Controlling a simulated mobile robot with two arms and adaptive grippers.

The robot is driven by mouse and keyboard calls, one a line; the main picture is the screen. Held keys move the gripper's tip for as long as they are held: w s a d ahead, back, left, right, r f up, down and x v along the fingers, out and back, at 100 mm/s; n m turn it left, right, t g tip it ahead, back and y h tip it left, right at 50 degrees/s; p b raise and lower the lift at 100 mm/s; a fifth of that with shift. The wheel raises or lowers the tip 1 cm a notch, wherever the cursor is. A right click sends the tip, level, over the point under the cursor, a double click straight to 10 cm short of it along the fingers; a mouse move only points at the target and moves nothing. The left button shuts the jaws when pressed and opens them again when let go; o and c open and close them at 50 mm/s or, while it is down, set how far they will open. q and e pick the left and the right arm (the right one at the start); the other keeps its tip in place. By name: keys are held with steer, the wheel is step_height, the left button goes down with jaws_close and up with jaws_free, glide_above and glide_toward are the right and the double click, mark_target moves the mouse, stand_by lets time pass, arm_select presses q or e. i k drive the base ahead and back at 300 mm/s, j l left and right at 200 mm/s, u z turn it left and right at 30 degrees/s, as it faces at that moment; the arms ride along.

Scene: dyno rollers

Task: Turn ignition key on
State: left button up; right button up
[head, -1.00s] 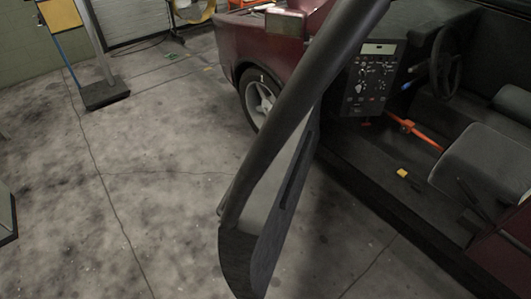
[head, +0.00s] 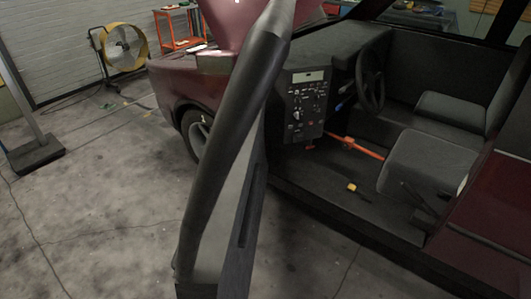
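The control panel (head: 308,103) of the dark red car has a small display, knobs and switches. It stands left of the black steering wheel (head: 371,76). A small blue part (head: 341,105) shows between the panel and the wheel. I cannot pick out the ignition key at this size. Neither of my grippers shows in the head view.
The car's open door (head: 232,150) stands between me and the front wheel. Inside are grey seats (head: 428,160), an orange bar (head: 355,147) and a small yellow object (head: 352,188) on the floor. A yellow fan (head: 124,48) stands back left. Bare concrete lies at left.

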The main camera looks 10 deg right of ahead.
mark_target(297, 100)
steer(key=i+l+u, duration=0.1)
steer(key=u, duration=0.25)
steer(key=i+l+u, duration=0.1)
steer(key=l+u, duration=0.4)
steer(key=u, duration=0.15)
steer(key=i+l, duration=0.05)
